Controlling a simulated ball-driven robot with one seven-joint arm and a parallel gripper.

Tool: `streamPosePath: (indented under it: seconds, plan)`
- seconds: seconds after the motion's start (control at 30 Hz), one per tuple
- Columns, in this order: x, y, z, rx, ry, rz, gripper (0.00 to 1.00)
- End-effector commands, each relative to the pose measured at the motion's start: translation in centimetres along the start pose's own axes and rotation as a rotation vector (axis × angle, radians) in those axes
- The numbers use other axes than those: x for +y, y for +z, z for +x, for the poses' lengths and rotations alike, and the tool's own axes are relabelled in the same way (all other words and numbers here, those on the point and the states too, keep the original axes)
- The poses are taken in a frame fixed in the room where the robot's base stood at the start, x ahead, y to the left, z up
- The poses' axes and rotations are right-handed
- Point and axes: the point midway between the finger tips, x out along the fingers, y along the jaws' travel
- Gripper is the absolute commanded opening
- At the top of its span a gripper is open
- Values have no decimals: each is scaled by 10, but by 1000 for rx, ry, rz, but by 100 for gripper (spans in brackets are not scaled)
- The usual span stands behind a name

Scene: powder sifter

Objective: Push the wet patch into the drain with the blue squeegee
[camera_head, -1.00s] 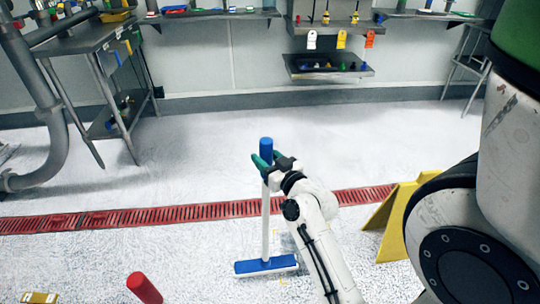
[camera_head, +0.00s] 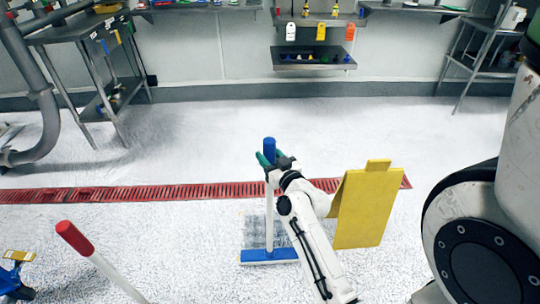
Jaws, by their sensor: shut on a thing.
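The blue squeegee has a blue grip (camera_head: 269,145), a white pole and a wide blue head (camera_head: 268,257). It stands nearly upright, with its head down at the floor. My gripper (camera_head: 270,160), with green fingers, is shut on the pole's upper end, just below the blue top. A greyish, darker patch (camera_head: 256,231), seemingly the wet patch, lies just beyond the head, between it and the drain. My arm hides part of its right side. The drain (camera_head: 150,193) is a long red grate running across the floor beyond the patch.
A yellow floor sign (camera_head: 366,207) stands right of my arm, close to the drain. A red-topped white pole (camera_head: 75,238) leans at lower left, near a blue object (camera_head: 15,275). Steel tables and shelves line the back wall. Floor beyond the drain is clear.

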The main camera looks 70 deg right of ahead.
Motion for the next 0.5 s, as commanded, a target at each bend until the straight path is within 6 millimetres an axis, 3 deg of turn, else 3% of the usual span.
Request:
streamPosePath:
  seconds: [0.5]
  plan:
    - [1,35,0,6,2,0,0]
